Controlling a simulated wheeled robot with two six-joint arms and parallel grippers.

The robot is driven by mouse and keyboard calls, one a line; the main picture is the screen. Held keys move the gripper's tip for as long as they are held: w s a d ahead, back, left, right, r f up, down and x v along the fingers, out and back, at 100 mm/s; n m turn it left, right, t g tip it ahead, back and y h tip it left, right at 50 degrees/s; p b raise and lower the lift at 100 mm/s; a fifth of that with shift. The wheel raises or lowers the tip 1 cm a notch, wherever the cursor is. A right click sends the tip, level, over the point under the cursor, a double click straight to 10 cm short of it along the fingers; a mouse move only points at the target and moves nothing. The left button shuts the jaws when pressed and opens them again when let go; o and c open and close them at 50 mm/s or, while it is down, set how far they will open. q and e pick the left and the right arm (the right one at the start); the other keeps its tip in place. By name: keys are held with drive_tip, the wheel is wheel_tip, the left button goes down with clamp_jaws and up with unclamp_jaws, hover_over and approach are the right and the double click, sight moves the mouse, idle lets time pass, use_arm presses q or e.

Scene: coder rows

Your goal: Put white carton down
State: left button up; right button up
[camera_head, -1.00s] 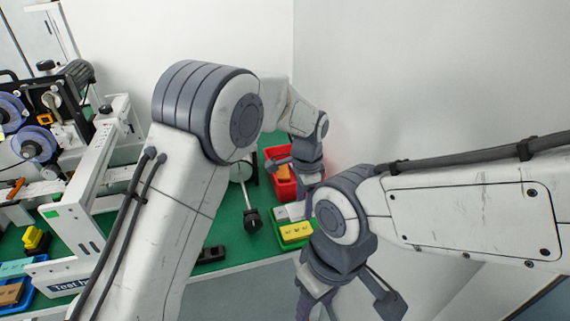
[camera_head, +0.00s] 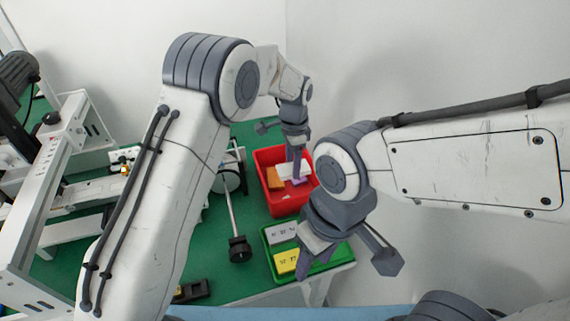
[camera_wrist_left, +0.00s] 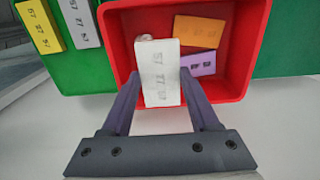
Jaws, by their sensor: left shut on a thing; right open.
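My left gripper (camera_head: 297,178) points down into the red bin (camera_head: 284,206). In the left wrist view it is shut on the white carton (camera_wrist_left: 158,75), which carries dark printed marks. The carton lies between the purple fingers, within the outline of the red bin (camera_wrist_left: 243,80); I cannot tell whether it touches the floor of the bin. An orange carton (camera_wrist_left: 197,30) and a purple carton (camera_wrist_left: 202,64) lie in the bin beside it. My right gripper (camera_head: 345,262) is open and empty, near and partly in front of the green tray (camera_head: 322,268).
Machine frames (camera_head: 55,165) stand at the left. A wall closes the back.

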use_arm(q)
drive_tip(key=w+f, duration=0.1)
drive_tip(key=w, duration=0.1)
drive_tip(key=w+a+f+p, duration=0.1)
drive_tip(key=w+f, duration=0.1)
drive_tip(key=w+a+f, duration=0.1)
drive_tip(key=w, duration=0.1)
drive_tip(key=shift+w+a+f, duration=0.15)
drive_tip(key=shift+w+f, duration=0.1)
drive_tip(key=shift+w, duration=0.15)
wheel_tip(320, 180, down, 3)
drive_tip(key=shift+f+p, duration=0.1)
drive_tip(key=shift+p, duration=0.6)
drive_tip(key=shift+f, duration=0.3)
drive_tip(key=shift+f, duration=0.1)
drive_tip(key=shift+f, duration=0.15)
drive_tip(key=o, duration=0.9)
